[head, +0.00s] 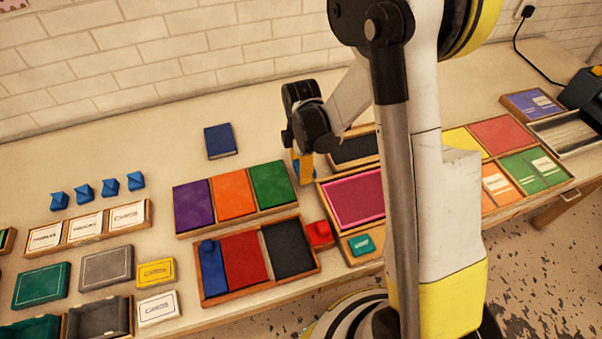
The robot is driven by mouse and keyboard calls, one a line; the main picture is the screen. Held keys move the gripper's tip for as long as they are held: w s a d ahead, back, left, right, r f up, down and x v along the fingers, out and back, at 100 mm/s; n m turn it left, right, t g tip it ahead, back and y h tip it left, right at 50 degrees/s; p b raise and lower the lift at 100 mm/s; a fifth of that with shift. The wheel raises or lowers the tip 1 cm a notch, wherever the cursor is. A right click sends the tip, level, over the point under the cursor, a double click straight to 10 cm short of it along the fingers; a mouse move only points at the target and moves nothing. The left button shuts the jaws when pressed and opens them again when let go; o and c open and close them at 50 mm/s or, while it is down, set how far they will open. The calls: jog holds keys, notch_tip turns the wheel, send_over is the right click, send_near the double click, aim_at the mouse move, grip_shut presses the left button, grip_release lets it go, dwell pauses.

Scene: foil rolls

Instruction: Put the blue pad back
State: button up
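A dark blue pad (222,141) lies flat on the table near the wall, apart from the trays. A wooden tray (262,289) nearer the front edge has a narrow blue section (212,273) at left, a red one in the middle and a black one at right. A small blue piece sits at the top of the blue section. My gripper (303,168) hangs above the table to the right of the blue pad. A small yellow and blue part shows at its lower end; I cannot tell whether it is fingertips or something held.
Behind that tray stands another with purple, orange and green sections (233,194). Several small blue pieces (97,190) stand at left behind the card boxes (86,228). A pink-lined tray (355,198) is partly behind my arm. Bare table surrounds the blue pad.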

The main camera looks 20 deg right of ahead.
jog(key=shift+f, duration=0.9)
jog(key=shift+f, duration=0.1)
jog(key=o, duration=1.1)
jog(key=shift+b, duration=0.3)
